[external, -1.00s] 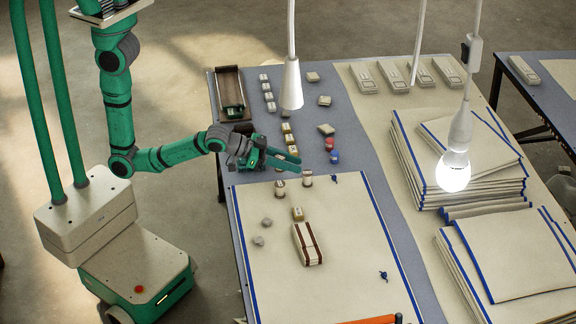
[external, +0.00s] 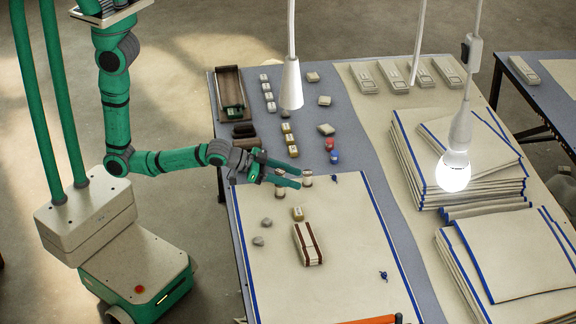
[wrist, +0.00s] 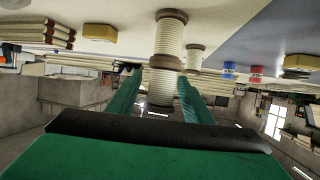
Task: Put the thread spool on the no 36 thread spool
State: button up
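In the wrist view, which is upside down, a pale ribbed thread spool (wrist: 162,86) with a brown flange lies between the fingers of my gripper (wrist: 161,76). It lines up end to end with another upright spool (wrist: 170,38) on the mat. In the external view this lower spool (external: 280,191) shows just under the near finger. The upper spool is mostly hidden there by my gripper (external: 296,176). The fingers stand apart, one on each side of the upper spool, with a slim gap at the left. A further spool (external: 307,179) stands past the fingertips. The number 36 is not readable.
Red (external: 329,144) and blue (external: 334,157) spools stand behind. A lamp (external: 291,90) hangs above the table. The mat's right part is mostly clear.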

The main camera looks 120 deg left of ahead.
jog(key=shift+r, duration=0.15)
jog(key=v, duration=1.2)
jog(key=s+d+f+m+t+h, duration=0.2)
jog(key=s+d+f+m+h, duration=0.15)
jog(key=s+d, duration=0.8)
jog(key=s+d+r+m+t+h, duration=0.1)
jog(key=s+d+r+h, duration=0.1)
jog(key=s, duration=0.3)
jog(key=s+d+r+m+t+h, duration=0.1)
jog(key=s+d+r+m+h, duration=0.1)
jog(key=s+d, duration=0.3)
jog(key=shift+s+r, duration=0.55)
jog(key=shift+s, duration=0.25)
